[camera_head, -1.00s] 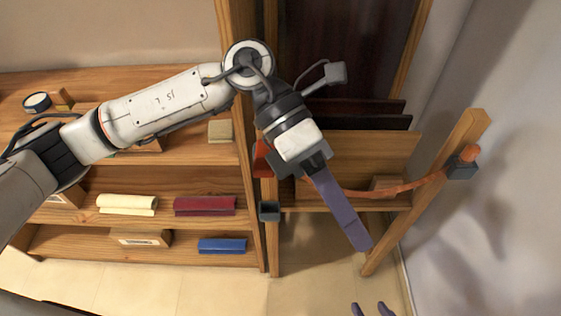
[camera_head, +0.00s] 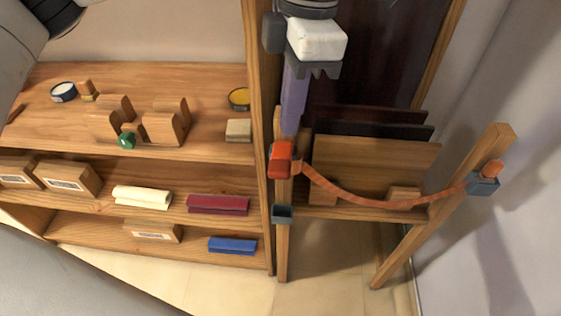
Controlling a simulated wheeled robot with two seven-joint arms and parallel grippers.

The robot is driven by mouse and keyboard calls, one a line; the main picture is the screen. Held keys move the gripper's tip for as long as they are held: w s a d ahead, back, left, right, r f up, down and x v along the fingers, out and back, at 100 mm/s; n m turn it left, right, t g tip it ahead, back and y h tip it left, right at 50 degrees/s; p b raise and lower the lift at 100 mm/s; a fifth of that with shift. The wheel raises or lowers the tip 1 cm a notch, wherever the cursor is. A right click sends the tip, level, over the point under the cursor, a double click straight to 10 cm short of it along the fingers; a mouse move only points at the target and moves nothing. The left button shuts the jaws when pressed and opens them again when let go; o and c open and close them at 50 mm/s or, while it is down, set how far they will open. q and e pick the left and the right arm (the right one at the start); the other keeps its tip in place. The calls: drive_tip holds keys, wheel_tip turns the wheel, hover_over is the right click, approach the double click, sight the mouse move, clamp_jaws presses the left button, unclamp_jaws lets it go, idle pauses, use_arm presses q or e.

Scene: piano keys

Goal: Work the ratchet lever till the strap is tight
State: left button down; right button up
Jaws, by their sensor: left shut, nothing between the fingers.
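The orange strap (camera_head: 385,203) runs from the left wooden post to the right post and sags in the middle. A red-orange block (camera_head: 281,161), which looks like the ratchet and its lever, sits on the left post. The strap's right end meets a grey bracket (camera_head: 484,186) with an orange piece above it. My left gripper (camera_head: 289,131) points down from the top, its purple fingers shut and empty. Its tips are just above the red block; I cannot tell whether they touch it. My right gripper is not in view.
Upright boards (camera_head: 375,165) stand in the rack behind the strap. Left of the post, a wooden shelf (camera_head: 190,90) holds wooden blocks, tins, boxes and coloured rolls. A second grey bracket (camera_head: 282,214) is lower on the left post. A wall closes the right side.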

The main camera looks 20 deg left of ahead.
sight(283, 164)
use_arm(q)
drive_tip(key=f+b, duration=0.1)
drive_tip(key=f, duration=0.1)
drive_tip(key=f+b, duration=0.1)
drive_tip(key=f, duration=0.1)
drive_tip(key=f+b, duration=0.2)
drive_tip(key=shift+s+a+f, duration=0.1)
drive_tip(key=shift+s+a, duration=0.1)
drive_tip(key=shift+a, duration=0.05)
drive_tip(key=shift+f, duration=0.35)
